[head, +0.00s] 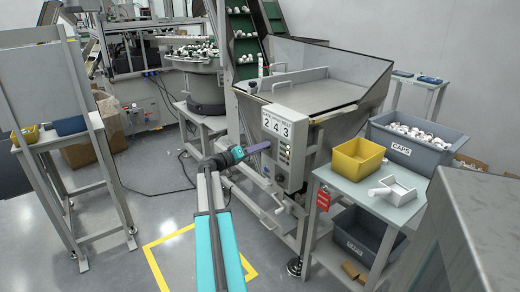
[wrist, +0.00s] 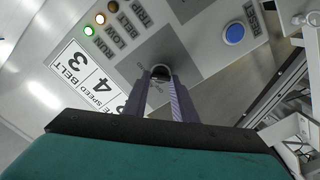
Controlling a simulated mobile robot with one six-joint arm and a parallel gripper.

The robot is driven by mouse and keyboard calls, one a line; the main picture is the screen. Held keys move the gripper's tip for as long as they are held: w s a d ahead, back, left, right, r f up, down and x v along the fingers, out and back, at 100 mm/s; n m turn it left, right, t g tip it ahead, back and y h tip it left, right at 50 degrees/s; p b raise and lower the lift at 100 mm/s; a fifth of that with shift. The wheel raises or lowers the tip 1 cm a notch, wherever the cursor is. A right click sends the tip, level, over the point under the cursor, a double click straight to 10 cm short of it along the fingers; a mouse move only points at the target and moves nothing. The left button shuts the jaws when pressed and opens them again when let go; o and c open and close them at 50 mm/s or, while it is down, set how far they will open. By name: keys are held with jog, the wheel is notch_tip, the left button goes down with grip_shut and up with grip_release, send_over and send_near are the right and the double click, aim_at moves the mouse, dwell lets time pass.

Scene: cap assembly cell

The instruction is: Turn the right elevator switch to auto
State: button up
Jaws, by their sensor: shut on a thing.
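The elevator control box (head: 297,171) is a grey panel on the front of the hopper stand. The switch (wrist: 160,73) is a dark round knob on the panel face in the wrist view. My gripper (head: 268,146) reaches the panel from the left in the head view. In the wrist view its two purple fingers (wrist: 161,98) are shut on the switch, one on each side. The fingers hide part of the knob and its position labels, so I cannot tell its setting. In the head view the gripper hides the switch.
The panel has a 2 4 3 belt speed sign (wrist: 84,78), a lit green lamp (wrist: 88,31) and a blue reset button (wrist: 234,33). Open floor lies to the left.

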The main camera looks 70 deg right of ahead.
jog(key=shift+n, duration=0.3)
jog(key=n+p, duration=0.2)
jog(key=n, duration=0.6)
jog(key=shift+w+f, duration=0.1)
dwell(0.4)
jog(key=shift+d, duration=0.1)
jog(key=o, duration=1)
jog(key=shift+o, duration=0.2)
jog(key=shift+a, duration=0.2)
